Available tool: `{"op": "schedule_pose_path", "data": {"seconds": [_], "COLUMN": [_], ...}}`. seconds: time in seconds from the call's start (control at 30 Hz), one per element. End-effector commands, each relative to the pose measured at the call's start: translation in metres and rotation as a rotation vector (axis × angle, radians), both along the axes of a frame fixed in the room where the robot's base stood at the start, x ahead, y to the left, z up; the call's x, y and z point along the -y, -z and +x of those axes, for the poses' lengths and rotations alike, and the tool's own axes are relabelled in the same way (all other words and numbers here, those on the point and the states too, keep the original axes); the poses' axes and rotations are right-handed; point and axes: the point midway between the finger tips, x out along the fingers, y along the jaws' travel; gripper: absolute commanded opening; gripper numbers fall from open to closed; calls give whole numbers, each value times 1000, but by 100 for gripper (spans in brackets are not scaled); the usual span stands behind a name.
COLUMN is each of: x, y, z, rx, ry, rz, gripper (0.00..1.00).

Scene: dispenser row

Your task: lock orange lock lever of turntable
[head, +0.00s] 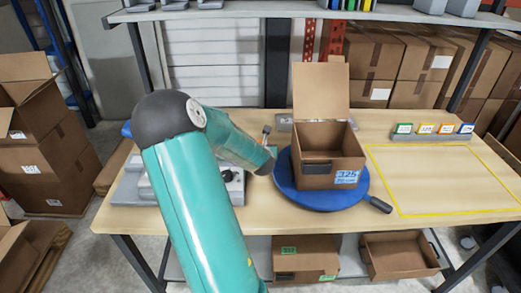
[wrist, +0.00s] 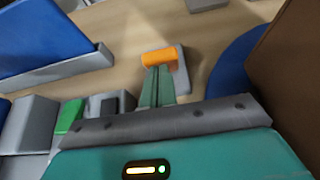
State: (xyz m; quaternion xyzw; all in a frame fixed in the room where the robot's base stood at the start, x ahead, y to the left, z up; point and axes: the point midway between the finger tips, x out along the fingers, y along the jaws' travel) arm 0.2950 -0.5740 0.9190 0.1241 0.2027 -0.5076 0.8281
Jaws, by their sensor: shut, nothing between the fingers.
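The orange lock lever (wrist: 159,57) shows in the wrist view as a short rounded bar on a grey base (wrist: 182,72). My gripper (wrist: 156,70) has its two green fingers together, with nothing between them. The fingertips overlap the lever's near edge in the picture; I cannot tell whether they touch it. The blue round turntable (wrist: 228,72) is just right of the lever. In the head view the turntable (head: 350,195) carries an open cardboard box (head: 315,171) and has a dark handle (head: 379,204) at its right. My arm hides the gripper there, and I cannot make out the lever clearly.
The wooden table (head: 385,160) has a clear yellow-outlined area (head: 445,180) at the right. A rack of coloured labels (head: 433,134) stands behind it. Grey equipment (head: 130,188) stands left of my arm. In the wrist view a blue bin (wrist: 40,40) is at the upper left.

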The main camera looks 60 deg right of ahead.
Motion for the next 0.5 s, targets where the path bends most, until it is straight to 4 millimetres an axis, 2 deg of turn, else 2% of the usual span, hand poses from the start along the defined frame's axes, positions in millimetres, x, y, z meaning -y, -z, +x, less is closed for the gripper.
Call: {"op": "schedule_pose_path", "data": {"seconds": [0.5], "x": [15], "y": [-14], "z": [5], "rx": [-90], "ry": [4], "rz": [180], "gripper": [0]}}
